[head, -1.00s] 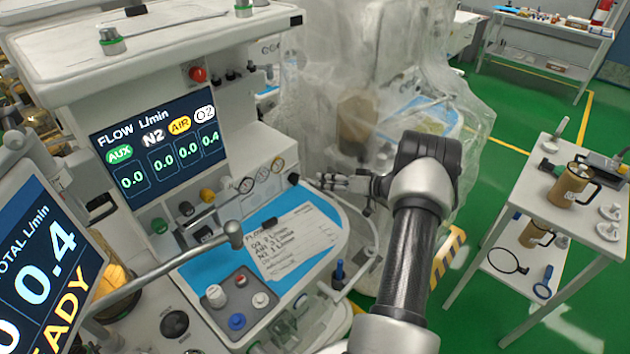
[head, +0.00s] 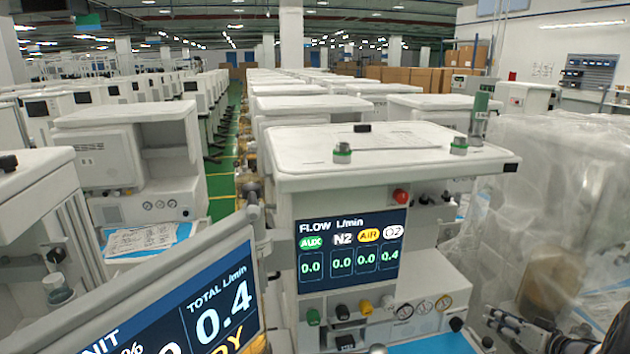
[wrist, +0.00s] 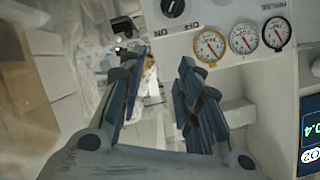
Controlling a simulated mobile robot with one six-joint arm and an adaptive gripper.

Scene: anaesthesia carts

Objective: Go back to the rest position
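My gripper (head: 512,322) shows at the lower right of the head view, in front of the plastic-wrapped cart. In the wrist view my gripper (wrist: 152,95) has its two dark fingers spread apart, with nothing between them. The anaesthesia cart (head: 380,150) stands in the middle of the head view. Its flow screen (head: 350,250) reads AUX 0.0, N2 0.0, AIR 0.0 and O2 0.4. Round gauges (wrist: 243,40) on its panel are close beside the fingers in the wrist view. Most of my arm is out of the head view.
A tilted monitor (head: 190,310) stands in the left foreground. A cart wrapped in clear plastic (head: 570,190) is at the right, close to my gripper. More carts (head: 130,150) stand in rows behind. A green floor aisle (head: 222,165) runs between them.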

